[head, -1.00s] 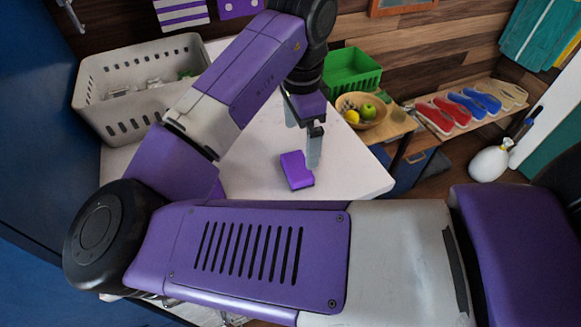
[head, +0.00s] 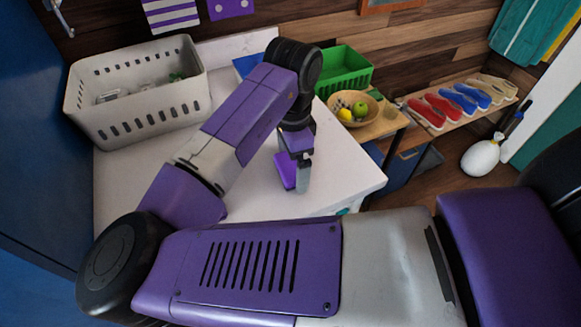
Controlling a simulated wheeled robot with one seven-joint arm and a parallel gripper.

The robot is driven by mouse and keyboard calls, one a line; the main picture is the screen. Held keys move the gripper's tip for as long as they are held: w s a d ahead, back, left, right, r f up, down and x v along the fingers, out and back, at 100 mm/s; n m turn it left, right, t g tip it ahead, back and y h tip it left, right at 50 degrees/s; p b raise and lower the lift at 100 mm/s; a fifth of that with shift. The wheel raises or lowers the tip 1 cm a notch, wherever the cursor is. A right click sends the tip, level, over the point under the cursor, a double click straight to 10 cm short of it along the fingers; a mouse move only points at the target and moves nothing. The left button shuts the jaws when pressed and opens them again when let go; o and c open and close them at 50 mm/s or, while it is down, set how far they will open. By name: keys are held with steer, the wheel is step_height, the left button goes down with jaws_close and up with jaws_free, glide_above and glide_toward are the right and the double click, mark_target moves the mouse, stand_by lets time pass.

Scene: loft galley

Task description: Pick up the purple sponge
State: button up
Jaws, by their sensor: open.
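The purple sponge (head: 285,171) is on the white table (head: 345,180), near its right front part. My gripper (head: 302,180) points down right beside the sponge and hides part of its right side in this view. The jaws are open. One grey finger shows in front; the other finger is hidden or overlaps the sponge, so I cannot tell whether the sponge lies between the fingers or whether they touch it.
A large grey-white basket (head: 135,122) with several items stands at the table's back left. A green crate (head: 345,72) and a wooden bowl (head: 373,108) of fruit stand beyond the table. Several coloured sandals (head: 440,103) lie on a shelf at right.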

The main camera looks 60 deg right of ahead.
mark_target(292, 164)
steer(key=c, duration=1.2)
steer(key=shift+o, duration=0.2)
steer(key=shift+r, duration=0.1)
step_height(292, 164, up, 20)
